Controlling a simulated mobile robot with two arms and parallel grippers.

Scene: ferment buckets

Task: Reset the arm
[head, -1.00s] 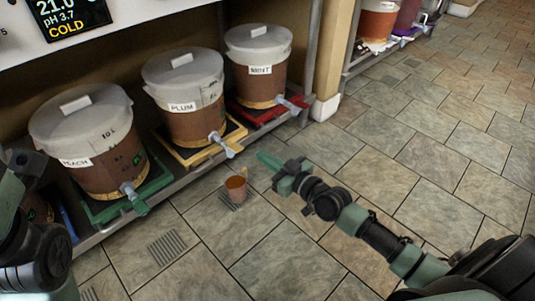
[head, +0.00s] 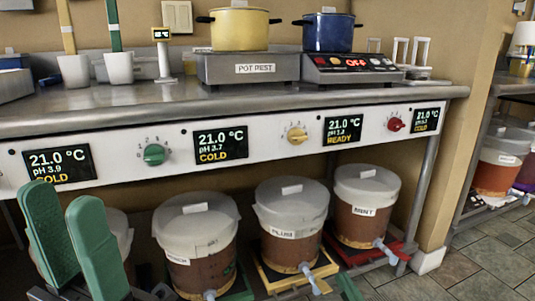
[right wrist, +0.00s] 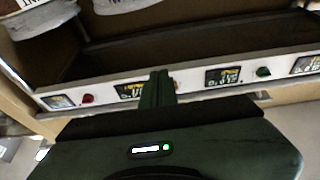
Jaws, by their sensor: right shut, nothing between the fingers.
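My left gripper (head: 63,193) is at the lower left of the head view, its two green fingers apart and empty. My right gripper (right wrist: 158,75) shows in the right wrist view with its green fingers together and nothing between them. In the head view, only a green tip (head: 348,288) shows at the bottom edge, below the bucket marked MINT; it appears to be part of my right gripper. The wrist view looks tilted, with the display panel (right wrist: 200,82) beyond the fingers. No contact between my right fingers and anything shows.
Lidded buckets stand on the low shelf: PEACH (head: 197,240), PLUM (head: 292,245) and MINT (head: 362,215), with taps facing out. Another bucket is partly behind my left gripper. The counter (head: 250,97) above holds a yellow pot (head: 239,30) and a blue pot (head: 328,33). Floor is clear at right.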

